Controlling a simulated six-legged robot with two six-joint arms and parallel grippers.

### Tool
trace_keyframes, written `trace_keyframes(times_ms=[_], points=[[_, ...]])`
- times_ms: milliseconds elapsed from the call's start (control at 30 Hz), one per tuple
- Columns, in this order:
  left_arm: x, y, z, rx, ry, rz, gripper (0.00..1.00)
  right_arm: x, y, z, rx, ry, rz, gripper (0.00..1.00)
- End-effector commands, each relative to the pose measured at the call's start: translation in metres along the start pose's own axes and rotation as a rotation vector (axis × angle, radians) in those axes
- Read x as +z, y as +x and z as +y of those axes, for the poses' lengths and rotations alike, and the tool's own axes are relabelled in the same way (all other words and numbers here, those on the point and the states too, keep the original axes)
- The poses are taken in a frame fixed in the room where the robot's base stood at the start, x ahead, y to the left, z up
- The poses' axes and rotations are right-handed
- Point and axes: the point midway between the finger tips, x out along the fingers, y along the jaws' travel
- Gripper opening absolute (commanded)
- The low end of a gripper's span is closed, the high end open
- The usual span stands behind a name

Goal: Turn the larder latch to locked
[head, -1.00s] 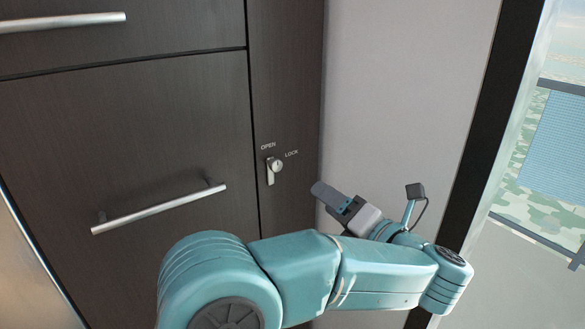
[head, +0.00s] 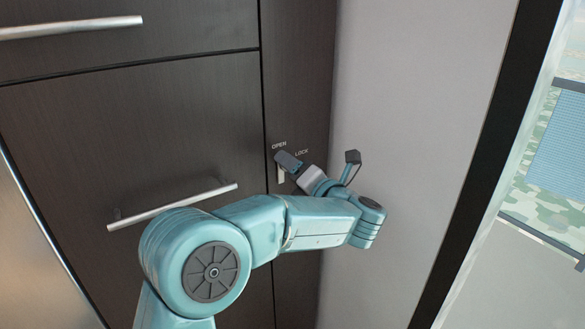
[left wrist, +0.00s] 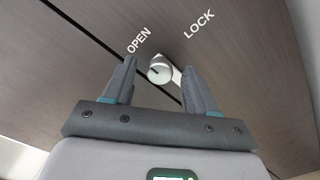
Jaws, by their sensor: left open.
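The larder latch (head: 281,175) is a small pale metal fitting on the dark panel, largely hidden behind my left gripper in the head view. The left wrist view shows its round silver knob (left wrist: 159,70), with a dark mark on its face and a pale bar running to the lower right. The OPEN label (left wrist: 138,40) and LOCK label (left wrist: 199,24) are printed beside it. My left gripper (head: 287,158) is open in front of the latch. In the left wrist view its fingers (left wrist: 160,84) stand either side of the knob; contact cannot be told. My right gripper is not in view.
Dark cabinet fronts carry a long bar handle (head: 172,206) left of the latch and another handle (head: 70,28) above. A pale grey wall (head: 420,110) lies to the right, then a black frame (head: 475,150) beside a window.

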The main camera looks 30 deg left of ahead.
Motion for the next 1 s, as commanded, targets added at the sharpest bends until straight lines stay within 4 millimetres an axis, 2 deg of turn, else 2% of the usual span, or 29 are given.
trace_keyframes(times_ms=[67, 100, 167, 200, 267, 667, 1000], points=[[0.0000, -0.0002, 0.0000, 0.000, 0.000, 0.000, 0.57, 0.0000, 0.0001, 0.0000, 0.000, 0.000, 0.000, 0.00], [0.0000, -0.0002, 0.0000, 0.000, 0.000, 0.000, 0.50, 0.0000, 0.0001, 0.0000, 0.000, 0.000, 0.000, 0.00], [-0.0001, -0.0003, 0.0001, 0.000, 0.000, 0.000, 0.31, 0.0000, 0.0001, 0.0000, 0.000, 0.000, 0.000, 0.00], [-0.0001, -0.0003, 0.0001, 0.000, 0.000, 0.000, 0.18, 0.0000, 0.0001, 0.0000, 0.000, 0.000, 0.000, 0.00], [-0.0001, -0.0003, 0.0001, 0.000, 0.000, 0.000, 0.00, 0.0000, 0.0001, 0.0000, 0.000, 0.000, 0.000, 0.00], [0.0000, -0.0004, 0.0005, 0.000, 0.061, 0.000, 0.01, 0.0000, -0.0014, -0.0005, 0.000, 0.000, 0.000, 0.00], [0.0007, -0.0004, 0.0011, 0.000, 0.321, 0.001, 0.01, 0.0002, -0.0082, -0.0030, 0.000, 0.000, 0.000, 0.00]])
